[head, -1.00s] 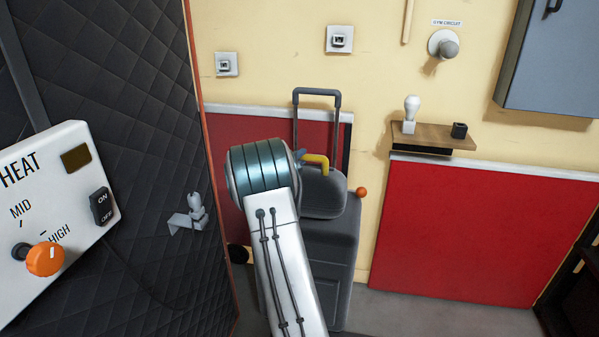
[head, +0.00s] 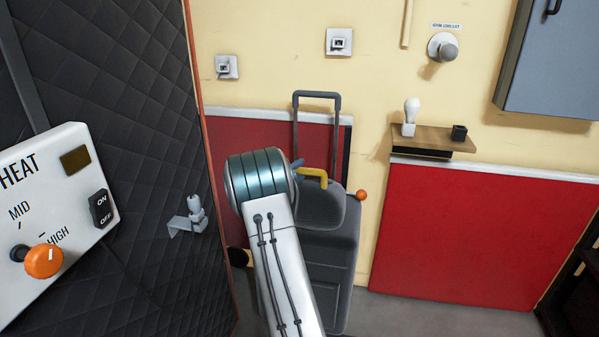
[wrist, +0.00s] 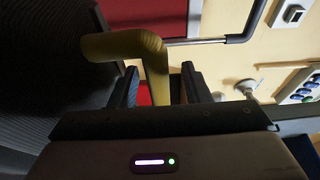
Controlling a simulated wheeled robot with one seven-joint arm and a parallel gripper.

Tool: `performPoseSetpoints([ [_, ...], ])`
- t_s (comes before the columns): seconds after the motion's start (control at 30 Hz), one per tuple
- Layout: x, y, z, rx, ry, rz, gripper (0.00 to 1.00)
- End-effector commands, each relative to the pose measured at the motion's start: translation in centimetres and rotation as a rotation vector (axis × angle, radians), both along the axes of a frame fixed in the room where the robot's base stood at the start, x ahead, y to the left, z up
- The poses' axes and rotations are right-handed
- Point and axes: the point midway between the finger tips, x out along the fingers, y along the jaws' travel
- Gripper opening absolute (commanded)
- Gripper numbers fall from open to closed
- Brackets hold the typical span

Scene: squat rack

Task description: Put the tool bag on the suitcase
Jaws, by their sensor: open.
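The tool bag (head: 320,207) is dark grey with a yellow handle (head: 316,177). It sits on top of the dark grey suitcase (head: 338,265), upright, in front of the suitcase's raised pull handle (head: 317,95). The bag appears to touch the suitcase top, though my arm covers its left side. In the wrist view, my gripper (wrist: 160,85) is open, with the yellow handle running between its two dark fingers. In the head view my arm hides most of the gripper. The dark bag body fills the left of the wrist view.
A quilted black panel (head: 140,200) with a heater control box (head: 50,205) stands to the left. A small wall shelf (head: 440,140) with a bulb and a dark cube is on the right. An orange ball (head: 361,195) shows beside the suitcase. Bare floor (head: 430,315) lies right of it.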

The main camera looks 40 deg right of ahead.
Motion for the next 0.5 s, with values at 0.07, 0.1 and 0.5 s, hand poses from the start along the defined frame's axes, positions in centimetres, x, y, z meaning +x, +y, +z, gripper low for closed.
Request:
performPoseSetpoints([
  [0.07,-0.3,1.1,0.0,0.001,0.0,0.003,0.43],
  [0.1,-0.6,1.7,0.0,0.001,0.0,0.003,0.43],
  [0.5,-3.8,9.0,0.0,0.0,0.0,0.002,0.43],
])
